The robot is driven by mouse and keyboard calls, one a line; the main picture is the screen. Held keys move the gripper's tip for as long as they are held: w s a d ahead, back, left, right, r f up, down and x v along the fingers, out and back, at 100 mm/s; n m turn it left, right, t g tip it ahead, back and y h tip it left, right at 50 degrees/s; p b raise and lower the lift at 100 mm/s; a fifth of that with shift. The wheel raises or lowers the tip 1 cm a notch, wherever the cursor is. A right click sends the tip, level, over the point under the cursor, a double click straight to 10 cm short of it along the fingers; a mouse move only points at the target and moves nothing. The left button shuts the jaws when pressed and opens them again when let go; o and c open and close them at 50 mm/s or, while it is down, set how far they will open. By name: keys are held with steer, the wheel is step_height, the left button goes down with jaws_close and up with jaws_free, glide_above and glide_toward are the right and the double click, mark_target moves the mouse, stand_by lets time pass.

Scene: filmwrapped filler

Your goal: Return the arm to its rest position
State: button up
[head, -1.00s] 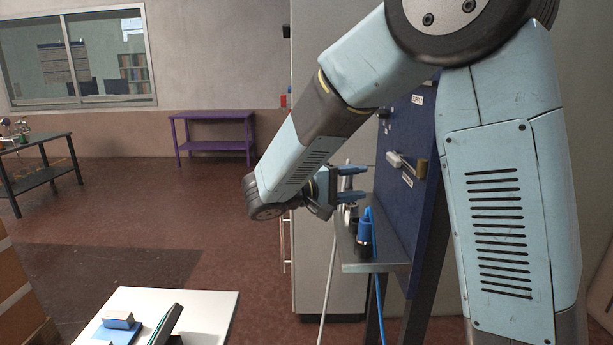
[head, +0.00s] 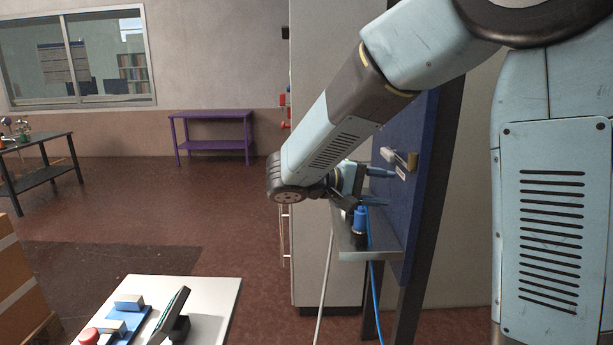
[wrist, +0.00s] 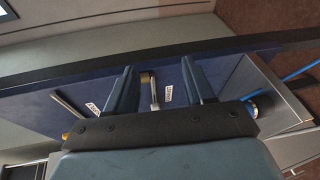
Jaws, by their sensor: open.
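My arm reaches from the upper right in the head view, with its elbow high and its forearm sloping down to the left. My gripper (head: 381,187) is open, its fingers pointing right toward the dark blue panel (head: 425,180). In the wrist view the gripper (wrist: 161,82) has its two blue fingers wide apart with nothing gripped. A pale handle with a brass end (wrist: 153,90) on the panel shows between them. I cannot tell whether the fingers touch the panel.
A grey shelf (head: 352,250) at the panel's foot carries a blue-and-black tool (head: 360,222) with a cable, just below my gripper. A white table (head: 215,295) stands at the lower left. A purple bench (head: 212,145) is far back. The floor between is clear.

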steer(key=s+d+f+m+g+y, duration=0.1)
steer(key=s+d+m+g+y, duration=0.15)
steer(key=s+d+y, duration=0.45)
steer(key=s+m+t+y, duration=0.2)
steer(key=s+t+y, duration=0.2)
steer(key=s+y, duration=0.4)
steer(key=s+r, duration=0.1)
steer(key=s, duration=0.3)
steer(key=shift+s+d, duration=0.3)
steer(key=shift+d, duration=0.1)
steer(key=shift+w, duration=0.1)
stand_by(1.5)
